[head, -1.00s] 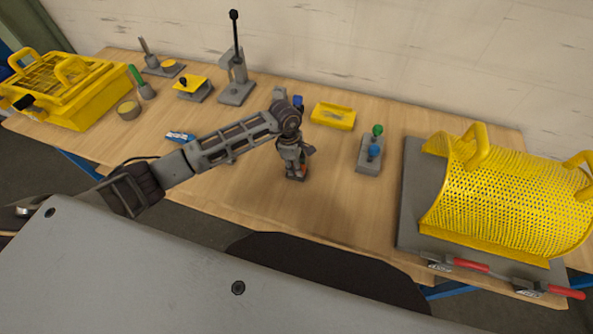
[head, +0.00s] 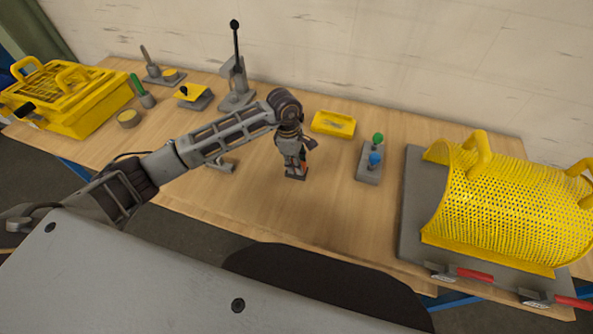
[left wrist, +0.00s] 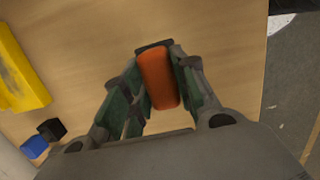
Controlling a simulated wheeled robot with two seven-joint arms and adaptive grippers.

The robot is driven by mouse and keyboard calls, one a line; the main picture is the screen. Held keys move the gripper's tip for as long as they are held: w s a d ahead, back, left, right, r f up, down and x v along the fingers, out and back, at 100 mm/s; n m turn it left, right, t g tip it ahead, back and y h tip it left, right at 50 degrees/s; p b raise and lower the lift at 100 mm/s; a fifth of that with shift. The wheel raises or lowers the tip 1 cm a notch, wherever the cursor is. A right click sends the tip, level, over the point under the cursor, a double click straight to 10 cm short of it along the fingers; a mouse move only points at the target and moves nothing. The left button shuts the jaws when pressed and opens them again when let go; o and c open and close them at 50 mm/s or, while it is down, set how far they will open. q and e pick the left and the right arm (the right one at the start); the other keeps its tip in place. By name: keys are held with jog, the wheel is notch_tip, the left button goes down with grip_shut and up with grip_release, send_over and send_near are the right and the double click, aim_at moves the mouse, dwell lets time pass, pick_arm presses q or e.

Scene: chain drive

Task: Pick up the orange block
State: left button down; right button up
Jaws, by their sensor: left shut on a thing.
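The orange block (left wrist: 158,78) sits between the two fingers of my left gripper (left wrist: 155,88) in the left wrist view, and the fingers are shut on it. In the head view my left gripper (head: 296,172) points down at the middle of the table, and only a small orange-red bit of the block (head: 305,168) shows beside the fingers. I cannot tell whether the block touches the table. My right gripper is not in view.
A yellow tray (head: 333,123) lies behind the gripper. A grey stand with green and blue knobs (head: 369,163) is to its right, then a yellow perforated guard (head: 505,205) on a grey plate. A grey lever press (head: 237,85) and a yellow basket (head: 70,100) stand left.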

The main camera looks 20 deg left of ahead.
pick_arm(q)
jog(key=shift+r, duration=1.95)
